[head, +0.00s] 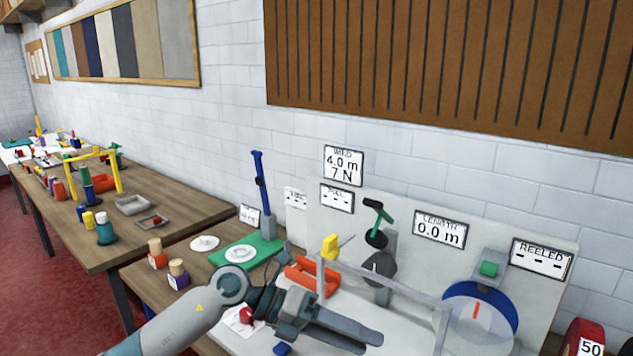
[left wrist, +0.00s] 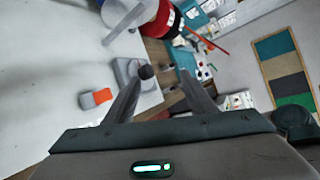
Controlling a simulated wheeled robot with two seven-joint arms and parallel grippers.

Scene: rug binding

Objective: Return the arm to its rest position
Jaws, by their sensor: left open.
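My left arm (head: 185,318) reaches in from the bottom left of the head view, over the front of a white work surface. Its gripper (head: 367,339) points to the right with its two grey fingers apart. In the left wrist view the two fingers of this gripper (left wrist: 161,80) stand wide apart with nothing held between them. A grey block with a dark round knob (left wrist: 146,72) shows beyond and between the fingers there; I cannot tell its distance. My right gripper is in neither view.
A clear rail (head: 390,285) and an orange-red holder (head: 305,277) stand behind the gripper. A blue reel (head: 480,312) is at right. A red knob (head: 245,315) lies by the wrist. A wooden table (head: 190,208) with several items stands at left.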

